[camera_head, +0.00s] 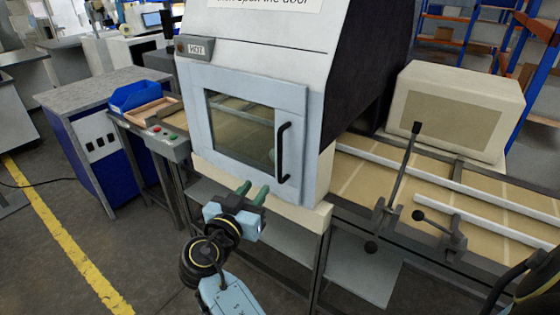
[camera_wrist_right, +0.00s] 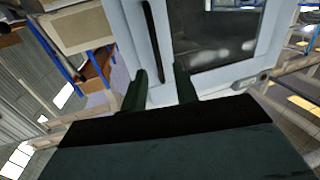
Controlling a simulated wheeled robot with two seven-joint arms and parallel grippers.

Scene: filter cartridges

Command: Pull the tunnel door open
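The tunnel door (camera_head: 236,163) is a pale blue-grey panel with a window, sitting flush in the front of a white cabinet, closed. Its black vertical bar handle (camera_head: 282,151) is on the door's right side. My right gripper (camera_head: 253,190) is in front of the door's lower part, below and left of the handle in the head view. Its two dark green fingers are apart with nothing between them. In the right wrist view the handle (camera_wrist_right: 153,42) stands ahead of the fingertips (camera_wrist_right: 160,75), in line with the gap between them and not touched. My left gripper is not in view.
A conveyor (camera_head: 360,167) with levers (camera_head: 404,165) runs right of the cabinet, with a beige box (camera_head: 456,112) behind it. A button box (camera_head: 166,141) and blue bin (camera_head: 140,95) stand on the left. The floor (camera_head: 50,180) in front left is open.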

